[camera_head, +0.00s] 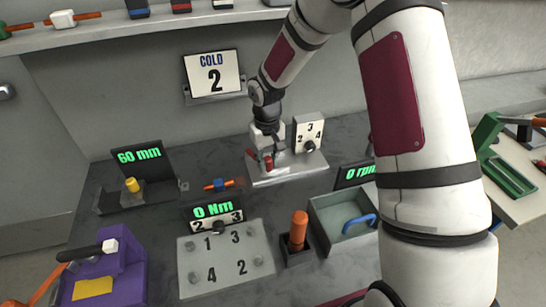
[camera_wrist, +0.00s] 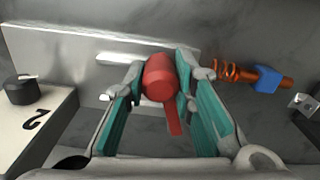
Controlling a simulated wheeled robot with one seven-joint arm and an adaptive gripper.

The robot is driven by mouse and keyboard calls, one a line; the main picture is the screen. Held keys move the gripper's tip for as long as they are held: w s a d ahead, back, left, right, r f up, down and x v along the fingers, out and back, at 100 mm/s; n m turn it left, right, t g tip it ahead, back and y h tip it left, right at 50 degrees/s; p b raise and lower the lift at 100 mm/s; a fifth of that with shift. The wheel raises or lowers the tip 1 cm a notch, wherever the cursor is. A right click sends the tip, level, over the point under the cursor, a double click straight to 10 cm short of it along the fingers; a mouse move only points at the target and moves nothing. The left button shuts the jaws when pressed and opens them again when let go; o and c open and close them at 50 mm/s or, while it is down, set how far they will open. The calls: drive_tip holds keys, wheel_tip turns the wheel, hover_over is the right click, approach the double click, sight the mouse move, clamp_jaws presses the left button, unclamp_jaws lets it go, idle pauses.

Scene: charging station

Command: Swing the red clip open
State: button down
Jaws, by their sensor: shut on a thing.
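The red clip (camera_wrist: 160,80) shows in the wrist view as a rounded red head with a narrow red tail pointing toward the camera. My gripper (camera_wrist: 163,68) has its two teal-padded fingers on either side of the head, shut on it. In the head view my gripper (camera_head: 266,150) is at the light metal fixture (camera_head: 290,174) at the back of the bench, with the red clip (camera_head: 268,163) partly hidden by it. How far the clip is swung cannot be told.
A numbered dial panel (camera_head: 308,133) stands just right of my gripper. An orange tool with a blue collar (camera_head: 221,185) lies to the left. A numbered plate (camera_head: 228,260), an orange-handled holder (camera_head: 298,232) and a tray (camera_head: 345,228) are nearer.

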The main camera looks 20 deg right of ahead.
drive_tip(key=shift+s+a+m+b, duration=0.2)
drive_tip(key=shift+a+m, duration=0.8)
drive_tip(key=shift+m, duration=0.1)
drive_tip(key=shift+s+a+m+b, duration=0.2)
drive_tip(key=shift+a+m, duration=0.8)
drive_tip(key=shift+m, duration=0.1)
drive_tip(key=shift+a, duration=0.1)
drive_tip(key=c, duration=1.3)
unclamp_jaws()
drive_tip(key=shift+c, duration=0.2)
wheel_tip(320, 180, up, 12)
